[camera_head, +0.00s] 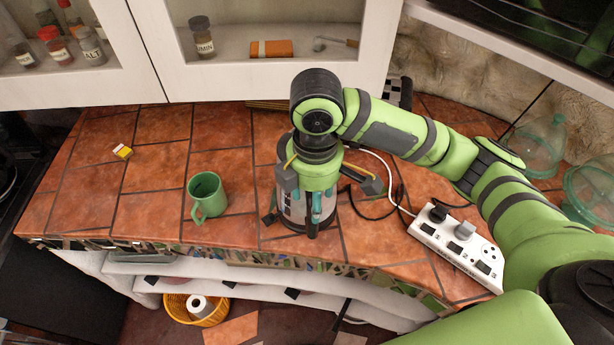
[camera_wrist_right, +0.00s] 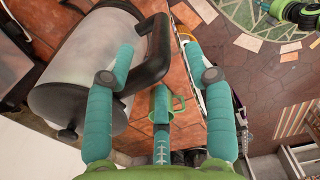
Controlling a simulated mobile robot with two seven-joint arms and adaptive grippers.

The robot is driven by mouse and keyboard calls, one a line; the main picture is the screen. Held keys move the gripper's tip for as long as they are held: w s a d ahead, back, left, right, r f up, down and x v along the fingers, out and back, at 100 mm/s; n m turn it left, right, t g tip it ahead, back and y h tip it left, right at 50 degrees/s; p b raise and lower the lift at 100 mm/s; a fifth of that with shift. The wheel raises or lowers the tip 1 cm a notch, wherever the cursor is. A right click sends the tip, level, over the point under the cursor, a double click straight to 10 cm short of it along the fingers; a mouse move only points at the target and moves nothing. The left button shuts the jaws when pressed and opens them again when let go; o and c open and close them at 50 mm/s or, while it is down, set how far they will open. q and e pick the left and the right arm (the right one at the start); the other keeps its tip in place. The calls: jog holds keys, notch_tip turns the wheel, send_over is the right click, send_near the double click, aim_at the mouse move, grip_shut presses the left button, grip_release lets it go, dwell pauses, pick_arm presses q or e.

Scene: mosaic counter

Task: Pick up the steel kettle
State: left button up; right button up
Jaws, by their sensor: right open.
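The steel kettle (camera_head: 296,212) stands on the tiled counter (camera_head: 153,170), largely hidden in the head view by my right gripper (camera_head: 313,208) above it. In the right wrist view the kettle (camera_wrist_right: 85,65) has a brushed metal body, a black end and a black handle (camera_wrist_right: 154,58). My right gripper (camera_wrist_right: 168,62) is open there, its teal fingers spread. The handle lies between the outer fingers, and the left finger overlaps the kettle's body in the picture. Whether any finger touches the handle I cannot tell. My left gripper is not in view.
A green mug (camera_head: 207,195) stands left of the kettle. A white power strip (camera_head: 456,245) with plugs and cables lies to the right. Clear glassware (camera_head: 540,145) stands at the far right. A small yellow item (camera_head: 122,151) lies at left. White cabinets (camera_head: 240,88) border the back.

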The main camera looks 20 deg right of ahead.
jog(key=shift+w+f, duration=0.15)
jog(key=shift+w, duration=0.1)
jog(key=shift+f, duration=0.3)
jog(key=shift+s+a+f, duration=0.1)
jog(key=shift+s+f, duration=0.2)
jog(key=shift+f, duration=0.3)
jog(key=shift+s+f, duration=0.25)
jog(key=shift+f, duration=0.3)
jog(key=f, duration=0.2)
jog(key=f+p, duration=0.1)
jog(key=shift+w+f, duration=0.2)
jog(key=shift+w, duration=0.05)
jog(key=shift+w+f, duration=0.1)
jog(key=shift+f, duration=0.1)
grip_shut()
jog(key=shift+r, duration=0.25)
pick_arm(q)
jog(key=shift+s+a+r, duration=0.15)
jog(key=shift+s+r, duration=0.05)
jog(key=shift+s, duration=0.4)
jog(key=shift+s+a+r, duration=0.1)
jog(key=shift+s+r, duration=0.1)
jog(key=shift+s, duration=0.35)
pick_arm(e)
jog(key=shift+w, duration=0.1)
